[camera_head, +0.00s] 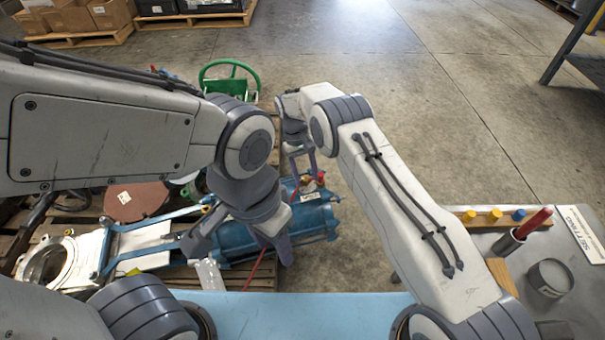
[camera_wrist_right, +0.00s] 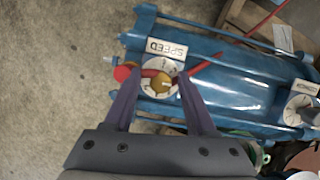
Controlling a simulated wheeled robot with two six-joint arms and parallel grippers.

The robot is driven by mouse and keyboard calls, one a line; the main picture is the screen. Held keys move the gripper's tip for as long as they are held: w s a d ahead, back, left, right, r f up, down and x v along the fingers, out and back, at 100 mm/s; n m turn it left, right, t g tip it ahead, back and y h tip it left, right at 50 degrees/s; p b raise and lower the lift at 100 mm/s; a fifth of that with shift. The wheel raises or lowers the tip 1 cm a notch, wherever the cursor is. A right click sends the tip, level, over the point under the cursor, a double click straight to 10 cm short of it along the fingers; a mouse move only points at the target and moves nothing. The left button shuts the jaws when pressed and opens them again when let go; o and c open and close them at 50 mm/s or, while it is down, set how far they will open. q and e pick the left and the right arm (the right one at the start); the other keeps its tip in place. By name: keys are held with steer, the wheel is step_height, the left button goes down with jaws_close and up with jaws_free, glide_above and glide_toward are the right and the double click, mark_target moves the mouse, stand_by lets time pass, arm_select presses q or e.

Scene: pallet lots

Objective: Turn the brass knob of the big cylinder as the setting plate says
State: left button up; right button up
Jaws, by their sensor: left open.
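The big blue cylinder (camera_head: 317,222) lies on a pallet; the right wrist view shows it too (camera_wrist_right: 235,95). My left gripper (camera_head: 240,255) is open above the near part of the cylinder assembly.
A second dial (camera_wrist_right: 302,108) sits farther along the cylinder. A green handwheel (camera_head: 230,80) stands behind.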

steer(key=shift+w+a+r, duration=0.1)
steer(key=shift+w+r, duration=0.1)
steer(key=shift+w, duration=0.05)
steer(key=p+v, duration=0.2)
steer(key=v, duration=0.8)
steer(key=shift+s, duration=0.1)
stand_by(0.4)
